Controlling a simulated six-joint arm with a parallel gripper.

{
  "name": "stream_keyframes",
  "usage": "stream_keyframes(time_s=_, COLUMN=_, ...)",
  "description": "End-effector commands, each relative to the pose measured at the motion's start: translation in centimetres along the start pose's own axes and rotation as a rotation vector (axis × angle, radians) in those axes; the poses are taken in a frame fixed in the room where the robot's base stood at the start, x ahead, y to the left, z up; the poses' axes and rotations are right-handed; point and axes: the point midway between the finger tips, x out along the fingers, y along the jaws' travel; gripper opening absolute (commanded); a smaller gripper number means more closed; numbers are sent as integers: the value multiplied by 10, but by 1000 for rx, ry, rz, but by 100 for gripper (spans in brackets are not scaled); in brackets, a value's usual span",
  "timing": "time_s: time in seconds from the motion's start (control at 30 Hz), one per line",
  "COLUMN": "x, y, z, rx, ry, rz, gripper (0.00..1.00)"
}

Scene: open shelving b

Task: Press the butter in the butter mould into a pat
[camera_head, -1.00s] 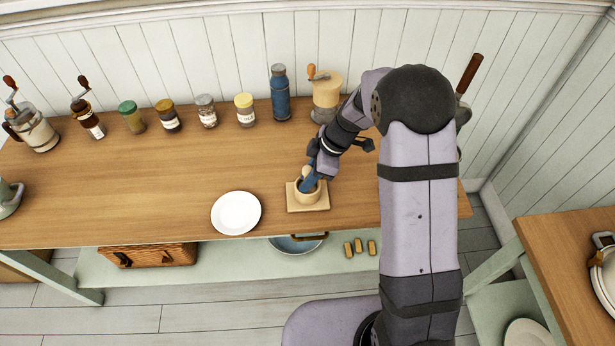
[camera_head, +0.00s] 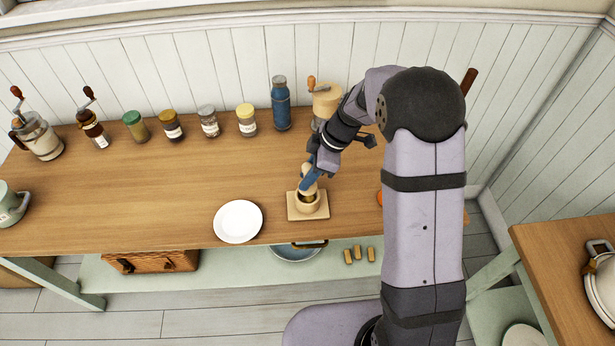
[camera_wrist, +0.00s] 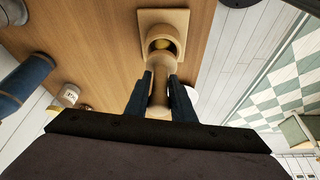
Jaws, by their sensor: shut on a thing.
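The butter mould (camera_head: 294,210) is a pale wooden cup on a square base, standing on the wooden worktop. It also shows at the top of the wrist view (camera_wrist: 180,19). Yellow butter (camera_wrist: 162,44) shows inside the cup. My gripper (camera_head: 311,180), also seen in the wrist view (camera_wrist: 159,82), has its blue fingers shut on a turned wooden plunger (camera_wrist: 158,99). The plunger points down at the cup's mouth, close over the butter. I cannot tell whether its lower end touches the butter.
A white plate (camera_head: 238,221) lies left of the mould. Several jars (camera_head: 172,126), a blue bottle (camera_head: 280,106) and a grinder (camera_head: 326,102) line the back. A basket (camera_head: 155,262) and a bowl (camera_head: 293,252) sit on the lower shelf. The worktop's left middle is clear.

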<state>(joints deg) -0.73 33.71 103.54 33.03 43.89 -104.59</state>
Motion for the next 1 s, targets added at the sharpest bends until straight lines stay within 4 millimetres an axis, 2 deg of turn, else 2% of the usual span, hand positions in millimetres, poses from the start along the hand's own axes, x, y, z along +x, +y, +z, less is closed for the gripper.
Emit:
stream_keyframes(time_s=0.4, x=-20, y=0, z=-8, rx=-1, ry=0, rz=2, gripper=0)
stream_keyframes(time_s=1.0, x=-22, y=0, z=-6, rx=19, ry=0, rz=10, gripper=0)
